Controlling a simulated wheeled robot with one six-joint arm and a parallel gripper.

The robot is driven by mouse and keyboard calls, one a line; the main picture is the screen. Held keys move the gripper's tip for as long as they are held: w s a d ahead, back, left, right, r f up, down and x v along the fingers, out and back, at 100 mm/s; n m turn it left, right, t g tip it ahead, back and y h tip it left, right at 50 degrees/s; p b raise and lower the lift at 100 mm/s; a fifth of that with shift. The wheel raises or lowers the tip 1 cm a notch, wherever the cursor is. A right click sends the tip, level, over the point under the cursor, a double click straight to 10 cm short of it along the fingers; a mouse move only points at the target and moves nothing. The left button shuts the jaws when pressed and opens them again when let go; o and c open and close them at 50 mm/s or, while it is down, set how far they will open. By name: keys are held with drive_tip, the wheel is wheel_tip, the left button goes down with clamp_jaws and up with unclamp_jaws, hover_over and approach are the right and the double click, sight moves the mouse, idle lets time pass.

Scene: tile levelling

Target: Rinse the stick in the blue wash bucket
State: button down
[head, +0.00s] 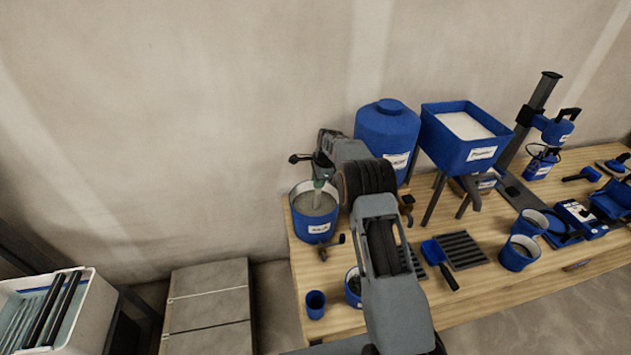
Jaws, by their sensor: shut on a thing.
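A blue bucket (319,231) with a pale rim and a white label stands at the table's back left corner. It holds something greyish, and its label is too small to read. My gripper (321,176) is above the bucket, shut on a thin pale stick (317,199). The stick points down, nearly upright, and its lower end is inside the bucket's opening. I cannot tell how deep the tip is. My arm comes in from the lower right and hides part of the table behind it.
A blue lidded drum (387,135) and a blue hopper on legs (462,150) stand right of the bucket. A small blue cup (315,304) is at the table's left edge. A dark grate (462,250), a blue scoop (434,253) and blue buckets (517,256) lie further right.

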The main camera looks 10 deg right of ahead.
drive_tip(key=shift+r, duration=0.15)
drive_tip(key=w+a+p+v, duration=0.1)
drive_tip(key=a+p+v, duration=0.1)
drive_tip(key=p+v, duration=0.6)
drive_tip(key=v, duration=0.5)
drive_tip(key=shift+w+r+p, duration=0.2)
drive_tip(key=shift+r+p, duration=0.1)
drive_tip(key=shift+p, duration=0.1)
drive_tip(key=shift+a+r, duration=0.1)
drive_tip(key=shift+a, duration=0.05)
drive_tip(key=v, duration=0.3)
drive_tip(key=shift+w+a+r, duration=0.15)
drive_tip(key=shift+a+r, duration=0.1)
drive_tip(key=shift+r, duration=0.1)
idle(0.7)
